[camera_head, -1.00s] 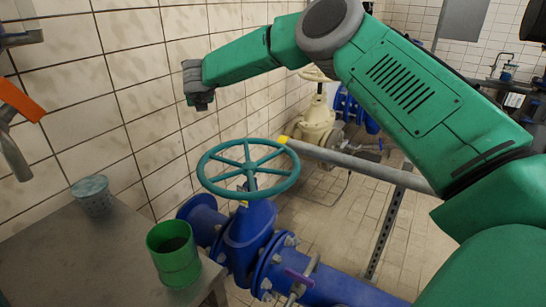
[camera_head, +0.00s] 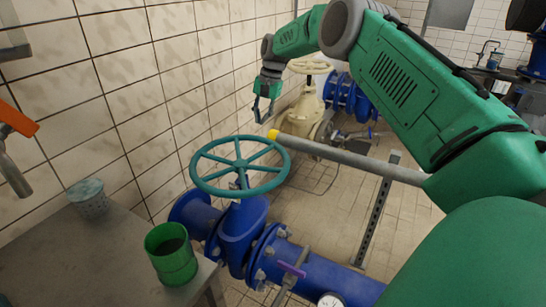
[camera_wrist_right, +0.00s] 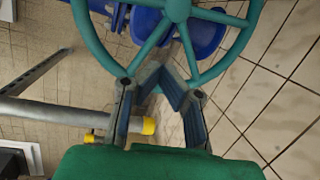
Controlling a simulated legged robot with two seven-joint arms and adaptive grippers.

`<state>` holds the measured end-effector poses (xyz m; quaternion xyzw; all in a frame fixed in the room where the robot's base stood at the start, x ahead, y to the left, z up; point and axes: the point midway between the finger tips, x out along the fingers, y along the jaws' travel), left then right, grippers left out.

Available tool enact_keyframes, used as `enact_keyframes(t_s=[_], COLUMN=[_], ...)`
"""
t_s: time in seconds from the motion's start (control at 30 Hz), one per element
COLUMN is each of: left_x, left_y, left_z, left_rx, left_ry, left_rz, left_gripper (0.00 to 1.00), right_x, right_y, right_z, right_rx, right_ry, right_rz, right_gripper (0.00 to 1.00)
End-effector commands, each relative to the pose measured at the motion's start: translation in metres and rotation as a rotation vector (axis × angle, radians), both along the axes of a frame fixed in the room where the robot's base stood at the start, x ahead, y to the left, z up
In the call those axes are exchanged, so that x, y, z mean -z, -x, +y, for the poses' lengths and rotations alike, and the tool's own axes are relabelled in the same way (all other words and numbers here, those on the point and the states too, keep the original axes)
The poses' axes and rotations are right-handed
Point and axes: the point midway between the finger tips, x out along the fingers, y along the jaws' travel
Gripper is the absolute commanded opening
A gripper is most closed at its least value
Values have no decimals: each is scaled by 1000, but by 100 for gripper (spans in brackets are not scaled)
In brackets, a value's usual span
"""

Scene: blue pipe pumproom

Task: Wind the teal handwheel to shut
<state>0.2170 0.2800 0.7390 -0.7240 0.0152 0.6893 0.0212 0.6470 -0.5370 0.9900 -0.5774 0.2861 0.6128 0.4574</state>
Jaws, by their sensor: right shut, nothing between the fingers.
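The teal handwheel (camera_head: 240,138) sits level on top of a blue gate valve (camera_head: 243,230) in the middle of the head view. Its spoked rim and hub also show in the right wrist view (camera_wrist_right: 177,8). My right gripper (camera_head: 263,112) points down above the far right part of the rim, apart from it in the head view. In the right wrist view the fingers (camera_wrist_right: 164,84) overlap the near rim; whether they touch it I cannot tell. The right gripper is shut and empty. My left gripper is not in view.
A grey pipe with a yellow end (camera_head: 340,155) runs close beside the wheel's right side. A green cup (camera_head: 172,262) and a grey perforated cup (camera_head: 88,198) stand on the grey table (camera_head: 90,260). A cream valve (camera_head: 300,108) stands behind. The tiled wall (camera_head: 150,80) is at left.

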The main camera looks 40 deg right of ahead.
Motion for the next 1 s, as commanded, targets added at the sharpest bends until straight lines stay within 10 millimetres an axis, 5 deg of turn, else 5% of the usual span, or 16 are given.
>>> enact_keyframes(t_s=[0.1,0.27,0.47,0.8,1.0], left_x=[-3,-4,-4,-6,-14], left_y=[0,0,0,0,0], left_z=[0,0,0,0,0], left_rx=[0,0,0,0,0], left_ry=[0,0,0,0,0], left_rz=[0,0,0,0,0], left_gripper=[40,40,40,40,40], right_x=[-3,-1,25,98,104], right_y=[30,45,48,55,66], right_z=[-22,-31,-26,-14,6], right_rx=[-66,-96,-96,-94,-95], right_ry=[50,70,68,66,66], right_rz=[112,170,172,171,168], right_gripper=[0,0,0,0,0])
